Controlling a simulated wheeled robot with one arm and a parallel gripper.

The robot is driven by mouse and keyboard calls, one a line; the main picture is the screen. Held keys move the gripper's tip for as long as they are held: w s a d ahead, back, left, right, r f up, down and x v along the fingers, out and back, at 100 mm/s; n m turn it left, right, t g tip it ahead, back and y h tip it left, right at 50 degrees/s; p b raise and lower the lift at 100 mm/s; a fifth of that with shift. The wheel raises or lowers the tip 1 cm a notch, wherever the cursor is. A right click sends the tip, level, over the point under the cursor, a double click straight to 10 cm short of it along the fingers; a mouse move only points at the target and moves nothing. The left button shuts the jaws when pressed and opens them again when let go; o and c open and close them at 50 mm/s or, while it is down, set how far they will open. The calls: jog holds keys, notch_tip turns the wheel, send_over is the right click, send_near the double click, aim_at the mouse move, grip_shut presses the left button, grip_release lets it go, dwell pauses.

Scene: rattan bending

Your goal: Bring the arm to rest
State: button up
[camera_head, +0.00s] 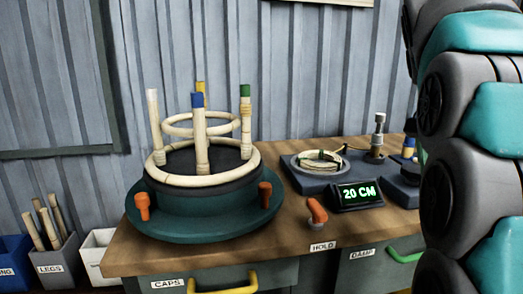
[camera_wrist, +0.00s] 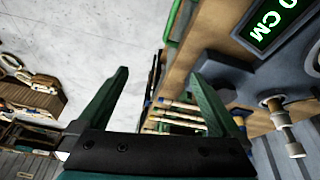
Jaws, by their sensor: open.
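My gripper (camera_wrist: 157,75) shows in the wrist view with its two dark green fingers spread apart. Nothing is between the fingers; pale grey floor shows behind them. The gripper is out of the head view. There, my teal and grey arm (camera_head: 470,120) rises along the right edge and covers part of the bench's right end.
The wooden bench (camera_head: 125,258) carries a round teal turntable (camera_head: 205,228) with a rattan frame (camera_head: 200,145) of rings and posts. Right of it are a 20 CM display (camera_head: 358,194) and an orange lever (camera_head: 317,210). Bins (camera_head: 52,265) stand left. Rods (camera_wrist: 178,115) lie beyond the right finger.

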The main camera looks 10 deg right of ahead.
jog(key=s+a+f+n+g+y, duration=0.1)
jog(key=s+a+f+n, duration=0.6)
jog(key=f, duration=0.8)
jog(key=s+a+f+n+g+y, duration=0.1)
jog(key=s+a+f+n+y, duration=0.2)
jog(key=s+a+f+n, duration=0.4)
jog(key=s+a+f, duration=0.7)
jog(key=a+f, duration=0.1)
jog(key=a, duration=0.2)
jog(key=shift+s+a+n, duration=0.15)
jog(key=shift+s+n, duration=0.15)
jog(key=shift+n, duration=0.1)
